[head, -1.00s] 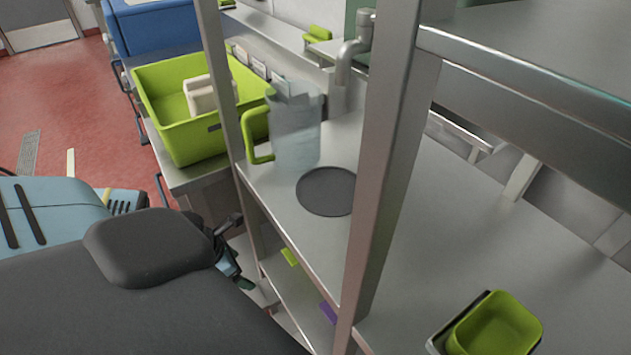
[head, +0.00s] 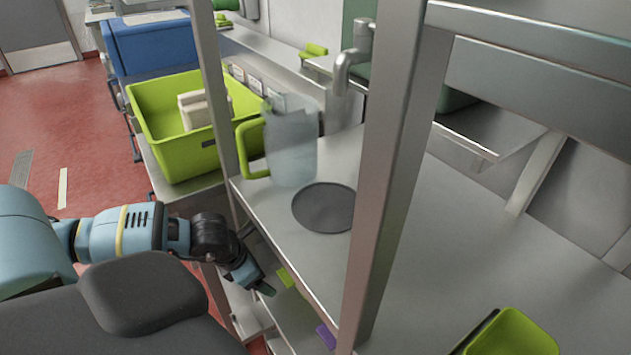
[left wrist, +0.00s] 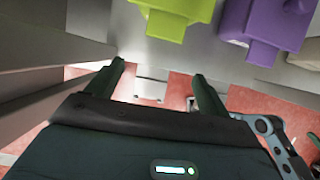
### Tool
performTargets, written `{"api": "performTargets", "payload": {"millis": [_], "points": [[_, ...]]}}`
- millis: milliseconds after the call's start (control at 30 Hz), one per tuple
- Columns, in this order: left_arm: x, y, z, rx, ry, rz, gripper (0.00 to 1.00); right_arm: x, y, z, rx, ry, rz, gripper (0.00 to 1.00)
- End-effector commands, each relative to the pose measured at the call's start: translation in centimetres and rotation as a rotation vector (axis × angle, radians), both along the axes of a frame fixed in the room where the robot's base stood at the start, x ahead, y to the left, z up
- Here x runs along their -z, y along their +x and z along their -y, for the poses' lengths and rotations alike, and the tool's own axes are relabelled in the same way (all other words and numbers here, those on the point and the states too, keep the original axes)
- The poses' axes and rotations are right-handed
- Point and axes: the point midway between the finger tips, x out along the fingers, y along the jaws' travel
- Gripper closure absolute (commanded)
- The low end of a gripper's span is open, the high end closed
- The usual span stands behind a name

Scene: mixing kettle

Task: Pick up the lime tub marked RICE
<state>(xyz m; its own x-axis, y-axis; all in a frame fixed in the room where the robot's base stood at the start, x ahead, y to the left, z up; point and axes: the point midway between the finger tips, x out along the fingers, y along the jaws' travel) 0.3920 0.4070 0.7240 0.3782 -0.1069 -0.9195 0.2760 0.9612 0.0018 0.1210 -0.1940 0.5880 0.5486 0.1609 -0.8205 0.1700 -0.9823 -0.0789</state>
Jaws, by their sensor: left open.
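A lime tub (head: 286,277) shows partly on the lower shelf, under the steel counter. It also shows at the top of the left wrist view (left wrist: 172,18), with its upper part cut off by the frame. No RICE marking is readable on it. A purple tub (left wrist: 265,28) is beside it and also shows in the head view (head: 326,336). My left gripper (left wrist: 160,72) is open and empty, apart from the lime tub. In the head view the left gripper (head: 264,288) is at the shelf's open side, just left of the lime tub. My right gripper is not in view.
A steel post (head: 385,170) rises in front of the counter. A clear jug (head: 292,150) with a lime handle and a dark round disc (head: 324,207) are on the counter. A large lime bin (head: 185,155) stands left. Another lime container (head: 510,335) is at lower right.

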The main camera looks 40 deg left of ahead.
Motion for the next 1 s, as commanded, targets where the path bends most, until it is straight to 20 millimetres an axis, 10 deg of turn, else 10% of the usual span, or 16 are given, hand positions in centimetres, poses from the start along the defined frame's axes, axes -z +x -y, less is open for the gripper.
{"api": "performTargets", "payload": {"millis": [767, 1000], "points": [[0.2, 4.3, 1.4, 0.002, -0.004, -0.001, 0.2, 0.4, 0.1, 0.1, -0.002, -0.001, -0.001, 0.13], [3.6, 5.6, 1.7, 0.0, -0.003, -0.005, 0.2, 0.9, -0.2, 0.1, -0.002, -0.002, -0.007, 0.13]]}}
